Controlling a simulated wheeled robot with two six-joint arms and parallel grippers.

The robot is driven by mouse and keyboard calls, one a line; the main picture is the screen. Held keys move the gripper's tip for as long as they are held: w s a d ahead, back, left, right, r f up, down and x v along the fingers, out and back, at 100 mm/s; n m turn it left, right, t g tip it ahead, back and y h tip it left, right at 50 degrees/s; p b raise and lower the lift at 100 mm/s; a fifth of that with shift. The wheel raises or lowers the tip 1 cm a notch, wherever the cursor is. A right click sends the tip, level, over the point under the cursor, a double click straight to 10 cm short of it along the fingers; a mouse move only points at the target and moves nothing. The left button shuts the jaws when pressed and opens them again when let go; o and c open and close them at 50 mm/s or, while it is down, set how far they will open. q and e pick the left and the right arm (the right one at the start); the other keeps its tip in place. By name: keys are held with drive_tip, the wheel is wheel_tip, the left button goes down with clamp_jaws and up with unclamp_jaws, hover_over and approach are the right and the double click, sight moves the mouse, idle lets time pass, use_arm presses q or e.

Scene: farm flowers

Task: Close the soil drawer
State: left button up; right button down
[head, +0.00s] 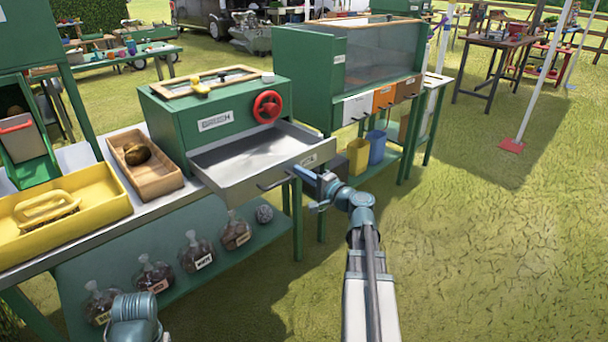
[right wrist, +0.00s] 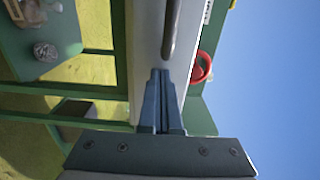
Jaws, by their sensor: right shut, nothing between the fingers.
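The soil drawer (head: 255,158) is a grey metal tray that stands pulled out from the green box with the red wheel. It looks empty inside. Its dark bar handle (head: 275,183) is on the front panel and also shows in the right wrist view (right wrist: 171,30). My right gripper (head: 300,172) is shut and empty at the right part of the drawer's front, beside the handle. In the right wrist view its closed fingers (right wrist: 160,80) point at the pale front panel. I cannot tell whether they touch it. My left gripper is not in view.
The red wheel (head: 267,106) sits on the green box above the drawer. A wooden tray (head: 165,185) and a yellow tray (head: 108,210) are on the bench to the left. Open grass lies to the right.

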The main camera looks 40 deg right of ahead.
sight(268, 159)
drive_tip(key=w+a, duration=0.1)
drive_tip(key=w, duration=0.6)
drive_tip(key=w+a, duration=0.1)
drive_tip(key=w, duration=0.7)
drive_tip(key=w+a, duration=0.1)
drive_tip(key=w, duration=0.6)
drive_tip(key=shift+w, duration=0.3)
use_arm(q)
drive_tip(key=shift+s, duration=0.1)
use_arm(e)
drive_tip(key=shift+w+r, duration=0.1)
drive_tip(key=shift+s, duration=0.4)
drive_tip(key=s, duration=0.5)
drive_tip(key=shift+s+d, duration=0.35)
drive_tip(key=shift+d, duration=0.05)
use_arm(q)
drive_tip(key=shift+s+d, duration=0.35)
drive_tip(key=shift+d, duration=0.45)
use_arm(e)
drive_tip(key=s, duration=0.5)
drive_tip(key=s+d, duration=0.1)
drive_tip(key=s, duration=0.2)
drive_tip(key=shift+s, duration=0.1)
